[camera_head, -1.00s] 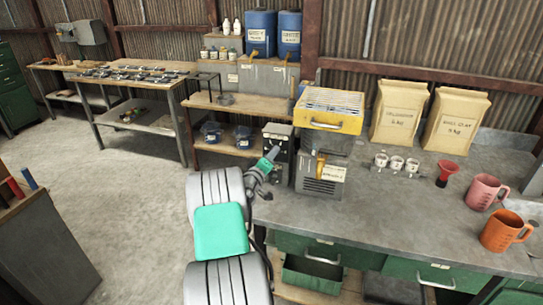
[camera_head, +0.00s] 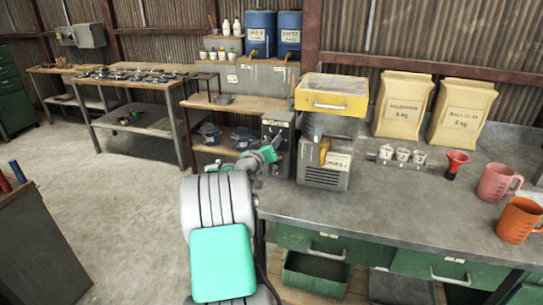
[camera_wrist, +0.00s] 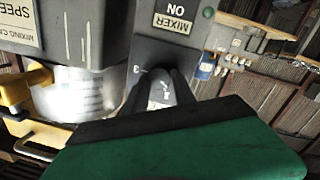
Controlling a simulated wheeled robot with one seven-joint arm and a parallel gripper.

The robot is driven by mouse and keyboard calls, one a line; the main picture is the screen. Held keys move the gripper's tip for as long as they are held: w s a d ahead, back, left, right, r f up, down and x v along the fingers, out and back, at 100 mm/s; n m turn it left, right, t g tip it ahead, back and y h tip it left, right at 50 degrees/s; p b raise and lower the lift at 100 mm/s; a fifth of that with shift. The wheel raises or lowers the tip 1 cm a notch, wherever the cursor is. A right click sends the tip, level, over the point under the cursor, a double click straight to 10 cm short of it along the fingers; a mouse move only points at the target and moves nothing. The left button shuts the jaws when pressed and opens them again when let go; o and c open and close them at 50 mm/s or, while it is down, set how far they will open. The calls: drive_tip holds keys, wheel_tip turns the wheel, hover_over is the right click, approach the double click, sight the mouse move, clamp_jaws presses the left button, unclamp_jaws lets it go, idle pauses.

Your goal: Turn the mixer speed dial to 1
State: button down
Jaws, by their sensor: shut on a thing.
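The mixer's grey control panel (camera_wrist: 180,48) fills the upper middle of the wrist view, with its "MIXER ON" label (camera_wrist: 172,22) upside down. The speed dial (camera_wrist: 160,92) sits below this label in that view, mostly hidden between my dark fingers, and a "3" (camera_wrist: 137,70) is printed beside it. My gripper (camera_wrist: 162,80) is shut on the dial. The dial's pointer and setting cannot be read. In the head view the dark control box (camera_head: 276,128) stands at the bench's left end, with my gripper (camera_head: 268,153) against its front.
A grey machine (camera_head: 322,178) with a yellow-framed top (camera_head: 331,105) stands right beside the control box. The middle of the bench top (camera_head: 400,200) is clear.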

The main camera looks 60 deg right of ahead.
drive_tip(key=m+b, duration=0.5)
drive_tip(key=b, duration=0.3)
drive_tip(key=shift+s+t+b, duration=0.1)
drive_tip(key=shift+t+b, duration=0.2)
drive_tip(key=shift+b, duration=0.1)
drive_tip(key=shift+m, duration=0.3)
drive_tip(key=c, duration=1)
unclamp_jaws()
drive_tip(key=shift+c, duration=0.2)
drive_tip(key=shift+a+r, duration=0.1)
drive_tip(key=a, duration=0.7)
drive_tip(key=shift+s+a+r+b, duration=0.25)
drive_tip(key=shift+s+b, duration=0.2)
